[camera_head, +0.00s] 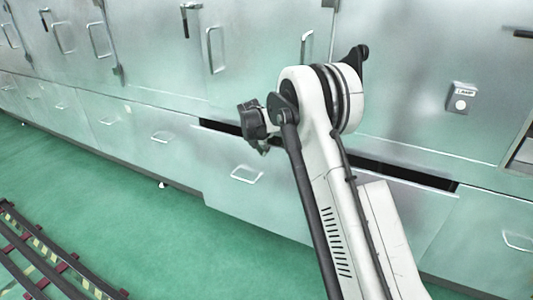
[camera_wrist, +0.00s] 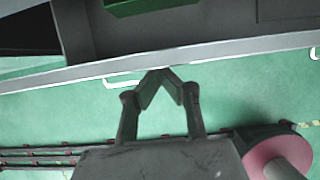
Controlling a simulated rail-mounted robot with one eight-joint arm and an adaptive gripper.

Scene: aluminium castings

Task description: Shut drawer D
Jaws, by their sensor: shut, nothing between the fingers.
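One lower drawer (camera_head: 225,155) stands out from the cabinet front, with a dark gap along its top edge; no letter is readable on it. Its handle (camera_head: 246,174) is on the front face. My gripper (camera_head: 262,149) is over the drawer's top edge, left of my white arm, which hides part of the drawer. In the wrist view my gripper (camera_wrist: 164,72) is shut and empty, its fingertips at the drawer's front rim (camera_wrist: 220,52). I cannot tell whether they touch it. The handle (camera_wrist: 122,81) shows just left of the fingertips.
A green item (camera_wrist: 135,6) lies in the grey drawer interior. Neighbouring drawers (camera_head: 130,128) look flush. Upper doors with handles (camera_head: 215,50) and a small switch box (camera_head: 461,98) are above. Rails (camera_head: 45,255) run on the green floor, which is otherwise open in front (camera_head: 130,220).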

